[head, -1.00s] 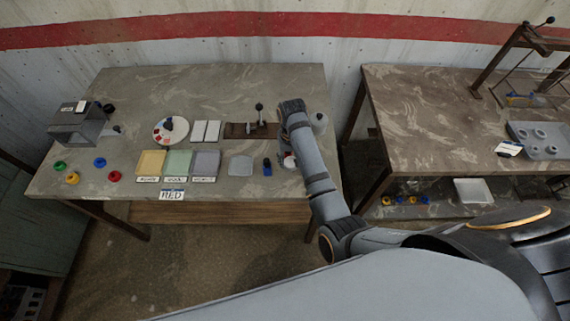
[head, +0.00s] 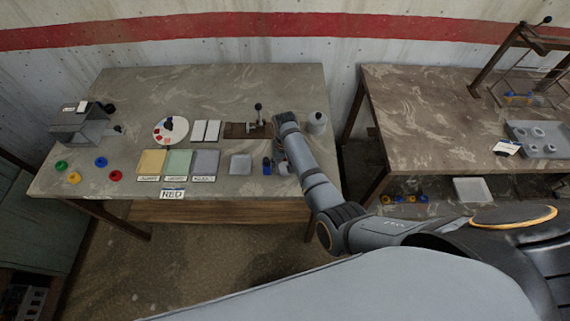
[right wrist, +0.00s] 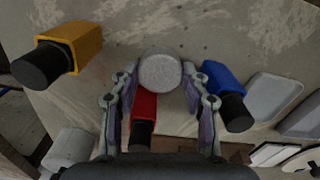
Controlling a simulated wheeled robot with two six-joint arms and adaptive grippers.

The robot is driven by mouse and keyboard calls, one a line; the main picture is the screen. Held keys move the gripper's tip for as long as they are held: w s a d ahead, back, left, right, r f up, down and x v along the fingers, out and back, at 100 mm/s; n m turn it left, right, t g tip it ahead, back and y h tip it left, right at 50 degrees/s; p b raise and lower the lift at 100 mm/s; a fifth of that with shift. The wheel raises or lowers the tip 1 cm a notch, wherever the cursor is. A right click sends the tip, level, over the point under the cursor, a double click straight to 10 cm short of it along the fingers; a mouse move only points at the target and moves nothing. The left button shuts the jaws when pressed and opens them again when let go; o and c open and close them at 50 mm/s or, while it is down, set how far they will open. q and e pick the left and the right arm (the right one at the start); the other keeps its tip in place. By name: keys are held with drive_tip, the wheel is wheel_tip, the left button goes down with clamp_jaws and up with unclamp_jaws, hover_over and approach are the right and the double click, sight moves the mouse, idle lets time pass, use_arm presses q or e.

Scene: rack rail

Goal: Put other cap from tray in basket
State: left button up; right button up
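My right gripper (head: 282,165) reaches down over the front right of the left table. In the right wrist view its fingers (right wrist: 159,70) stand on both sides of a pale speckled round piece (right wrist: 159,72), which fills the gap and looks gripped. A red block with a black end (right wrist: 144,108) shows just below it, between the fingers. A blue block with a black end (right wrist: 224,88) is to the right, a yellow one (right wrist: 72,45) to the left. A grey tray (head: 543,147) with several round caps lies on the right table. No basket is clearly identifiable. My left gripper is not in view.
A small empty grey tray (head: 240,165) lies left of the blue block. Coloured pads (head: 178,163), a round plate (head: 158,133), a lever fixture (head: 240,130) and a grey canister (head: 317,123) share the table. A gap separates both tables.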

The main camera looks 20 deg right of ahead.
drive_tip(key=shift+o, duration=0.7)
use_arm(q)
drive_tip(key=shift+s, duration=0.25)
use_arm(e)
drive_tip(key=shift+r, duration=0.3)
wheel_tip(320, 180, up, 7)
drive_tip(key=p, duration=0.6)
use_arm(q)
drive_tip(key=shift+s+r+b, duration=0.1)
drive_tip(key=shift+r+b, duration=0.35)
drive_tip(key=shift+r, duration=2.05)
use_arm(e)
wheel_tip(320, 180, up, 5)
hover_over(285, 167)
drive_tip(key=shift+f, duration=0.2)
